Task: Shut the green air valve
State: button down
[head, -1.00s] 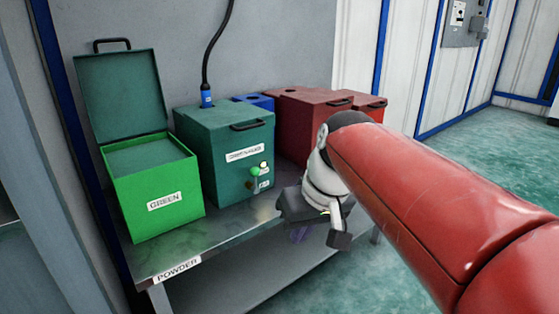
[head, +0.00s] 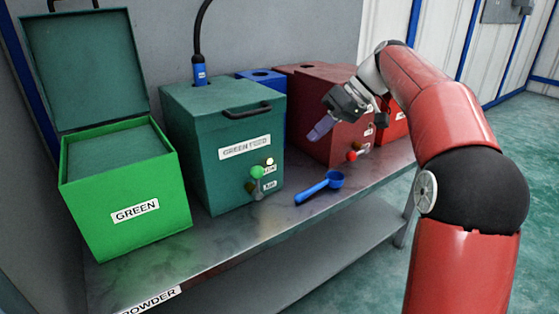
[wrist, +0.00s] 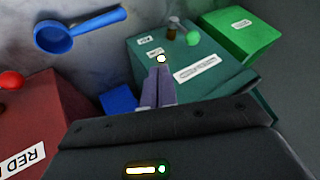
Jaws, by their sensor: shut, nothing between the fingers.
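The dark green feed box (head: 222,140) stands on the metal bench. The green ball-shaped valve knob (head: 257,171) is on its front, beside a small pale lamp (head: 269,161) and above a brownish knob (head: 251,187). Small labels sit beside the knob; I cannot read the valve's position surely. In the wrist view the green knob (wrist: 193,39) is beyond the purple fingertips. My gripper (head: 319,131) is shut and empty, raised in front of the red box, to the right of the knob and apart from it.
A blue scoop (head: 320,187) lies on the bench (head: 235,242) before the boxes. A red box (head: 318,82) with a red knob (head: 351,155) stands right. An open bright green bin (head: 125,215) stands left. A black hose (head: 200,40) rises from the green box.

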jog(key=b, duration=0.3)
send_near(257, 183)
jog(key=shift+w+a+f, duration=1.15)
jog(key=shift+w+f, duration=0.05)
jog(key=shift+f, duration=0.75)
jog(key=shift+s+a+r+h, duration=0.15)
jog(key=shift+a+h, duration=0.05)
jog(key=shift+h, duration=0.1)
